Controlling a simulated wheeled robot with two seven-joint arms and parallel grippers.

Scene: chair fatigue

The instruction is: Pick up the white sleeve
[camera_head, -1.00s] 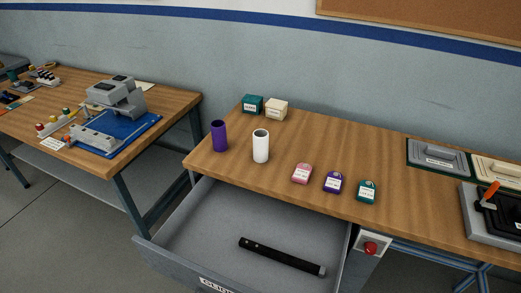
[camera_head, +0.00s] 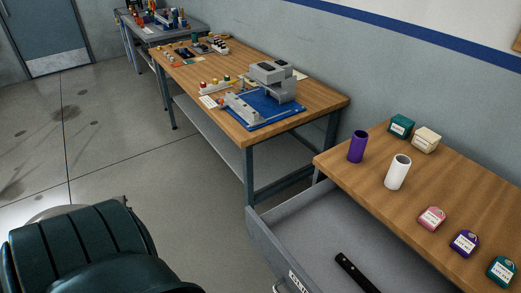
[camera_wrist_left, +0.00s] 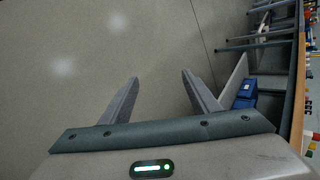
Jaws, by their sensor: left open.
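The white sleeve (camera_head: 397,172) stands upright on the wooden table at the right in the head view. It is a hollow white cylinder with a dark opening at the top. A purple sleeve (camera_head: 358,147) stands just to its left, apart from it. My left gripper (camera_wrist_left: 158,82) shows only in the left wrist view, with its two fingers spread and nothing between them. Grey floor lies behind the fingers, and the sleeve is not in that view. My right gripper is in neither current view.
An open grey drawer (camera_head: 310,232) juts out below the table, with a black rod (camera_head: 357,272) inside. Teal and cream boxes (camera_head: 401,126) sit behind the sleeves. Pink, purple and teal labelled pieces (camera_head: 432,218) lie to the right.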

